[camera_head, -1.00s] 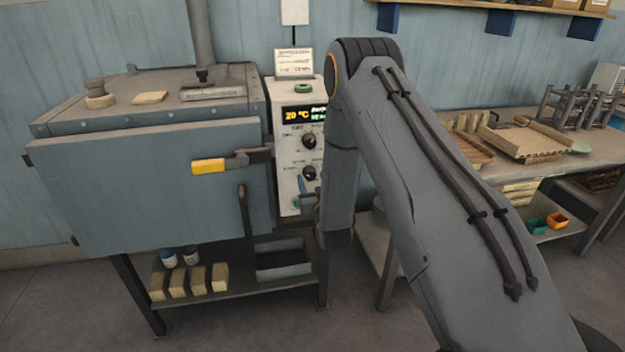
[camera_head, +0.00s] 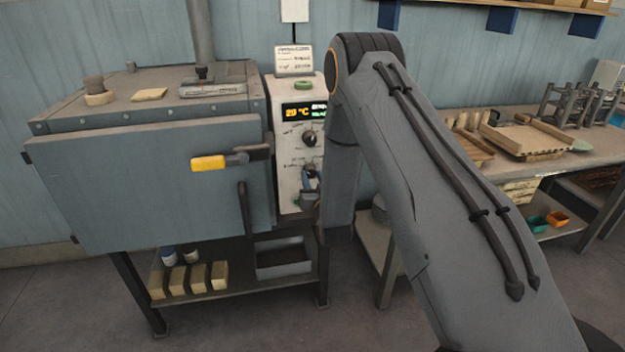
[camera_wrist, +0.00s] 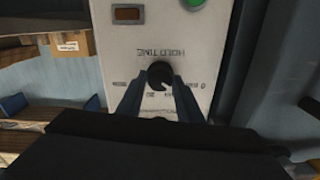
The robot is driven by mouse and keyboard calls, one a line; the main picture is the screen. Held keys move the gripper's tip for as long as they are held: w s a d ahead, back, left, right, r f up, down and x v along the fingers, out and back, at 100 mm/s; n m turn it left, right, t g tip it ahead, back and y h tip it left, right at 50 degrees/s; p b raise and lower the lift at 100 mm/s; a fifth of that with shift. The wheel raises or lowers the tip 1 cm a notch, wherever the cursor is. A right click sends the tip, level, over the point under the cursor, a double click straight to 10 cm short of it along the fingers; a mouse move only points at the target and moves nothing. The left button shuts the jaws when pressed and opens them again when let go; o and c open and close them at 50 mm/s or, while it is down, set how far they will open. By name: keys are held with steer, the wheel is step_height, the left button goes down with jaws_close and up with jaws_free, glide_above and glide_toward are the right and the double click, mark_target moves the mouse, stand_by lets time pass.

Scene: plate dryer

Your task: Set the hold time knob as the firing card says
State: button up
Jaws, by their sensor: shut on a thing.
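The hold time knob (camera_wrist: 159,74) is black and round, on the pale control panel (camera_wrist: 183,38). Its label reads upside down in the wrist view. A light pointer mark shows at its lower right there, but the scale value is too small to read. My gripper (camera_wrist: 160,88) is shut on the knob, one blue finger on each side. In the head view my gripper (camera_head: 310,180) covers most of this knob. The firing card (camera_head: 294,60) stands above the control box; its print is not legible.
A second black knob (camera_head: 309,138) sits above, below the lit display (camera_head: 305,112) reading 20 °C. The kiln door's yellow handle (camera_head: 208,163) juts out left of the panel. A green button (camera_wrist: 194,3) and a dark red-brown window (camera_wrist: 128,13) are near the held knob.

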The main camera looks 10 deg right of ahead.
steer(key=m+b, duration=0.2)
steer(key=m, duration=0.4)
stand_by(0.3)
steer(key=shift+m, duration=0.3)
steer(key=o, duration=1)
steer(key=shift+o, duration=0.2)
steer(key=shift+s, duration=0.1)
steer(key=s+b, duration=0.2)
steer(key=s, duration=0.5)
steer(key=shift+s, duration=0.35)
